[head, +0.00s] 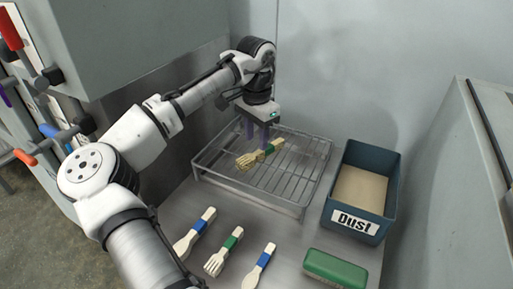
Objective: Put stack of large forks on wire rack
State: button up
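The stack of large wooden forks (248,160), with a green band, is at the wire rack (208,174), over its middle, tines toward the lower left and handles toward the upper right. I cannot tell whether it rests on the wires or hangs just above them. My gripper (259,145) points down over the stack from behind, its purple fingers reaching to the stack near the green band. The fingers show a gap higher up. Their tips are partly hidden at the stack, so I cannot tell whether they grip it.
Three banded wooden utensil stacks lie on the metal table in front of the rack: one blue-banded (205,221), a green-banded fork stack (229,242), another blue-banded (262,260). A green block (335,268) lies front right. A blue bin labelled "Dust" (393,195) stands right of the rack.

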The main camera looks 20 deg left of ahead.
aim_at(257, 153)
notch_tip(257, 153, up, 8)
jog(key=shift+f, duration=0.25)
